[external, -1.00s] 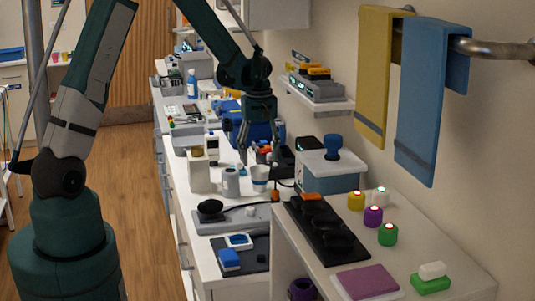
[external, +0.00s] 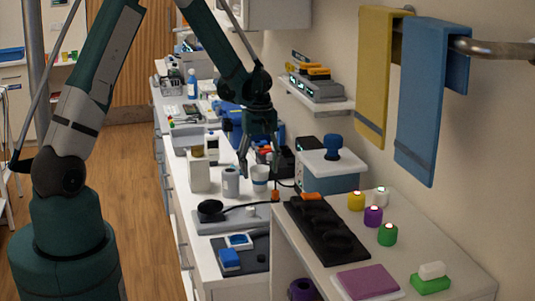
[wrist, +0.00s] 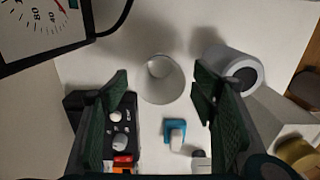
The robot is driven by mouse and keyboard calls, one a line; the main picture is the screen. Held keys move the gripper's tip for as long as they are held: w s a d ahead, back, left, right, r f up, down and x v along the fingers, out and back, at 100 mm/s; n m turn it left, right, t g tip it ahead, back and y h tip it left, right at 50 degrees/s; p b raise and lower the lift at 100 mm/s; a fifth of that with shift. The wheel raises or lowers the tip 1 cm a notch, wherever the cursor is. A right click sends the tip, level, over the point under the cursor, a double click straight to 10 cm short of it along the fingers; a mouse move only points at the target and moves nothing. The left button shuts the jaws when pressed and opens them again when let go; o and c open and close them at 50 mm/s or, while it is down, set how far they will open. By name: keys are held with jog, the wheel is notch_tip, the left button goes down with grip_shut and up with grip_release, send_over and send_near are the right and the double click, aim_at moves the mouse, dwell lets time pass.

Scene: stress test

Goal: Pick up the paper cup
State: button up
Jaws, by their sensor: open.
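The white paper cup (external: 260,180) stands upright on the long white counter, with a bluish band in the external view. In the wrist view the paper cup (wrist: 162,82) appears from above, between and slightly beyond my fingertips. My gripper (external: 260,165) points down, directly over the cup, with its fingers spread. The wrist view shows my open gripper (wrist: 162,92) with nothing held and gaps to the cup on both sides. Whether the fingertips are below the cup's rim cannot be told.
A grey cylindrical container (external: 231,182) stands close left of the cup; it shows near my right-hand finger in the wrist view (wrist: 237,72). A knobbed device (wrist: 119,132) and a small blue item (wrist: 174,132) lie nearby. A dial instrument (wrist: 38,28) is at upper left.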

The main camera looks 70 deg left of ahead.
jog(key=shift+f, duration=0.6)
jog(key=c, duration=0.8)
